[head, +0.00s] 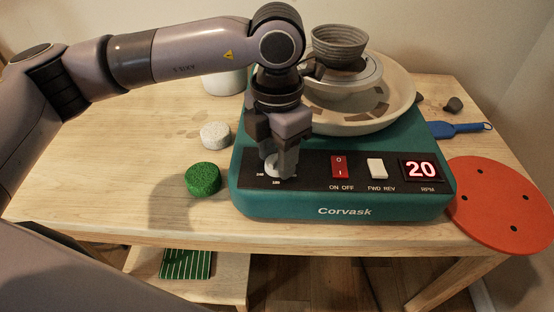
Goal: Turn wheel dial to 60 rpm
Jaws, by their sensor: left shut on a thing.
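The teal pottery wheel (245,200) stands on the wooden table. Its black front panel holds the pale speed dial (272,165) at the left, partly hidden by my gripper. The red display (421,169) at the panel's right reads 20 RPM. A red on/off switch (339,167) and a white fwd/rev switch (376,168) sit between them. My left gripper (279,168) points down from above and is shut on the dial. My right gripper is not in view.
A grey clay bowl (339,46) stands on the wheel head inside the splash pan (398,107). A green sponge (203,179) and a pale round sponge (215,135) lie left of the wheel. An orange bat (500,205) and a blue-handled tool (462,129) are at the right.

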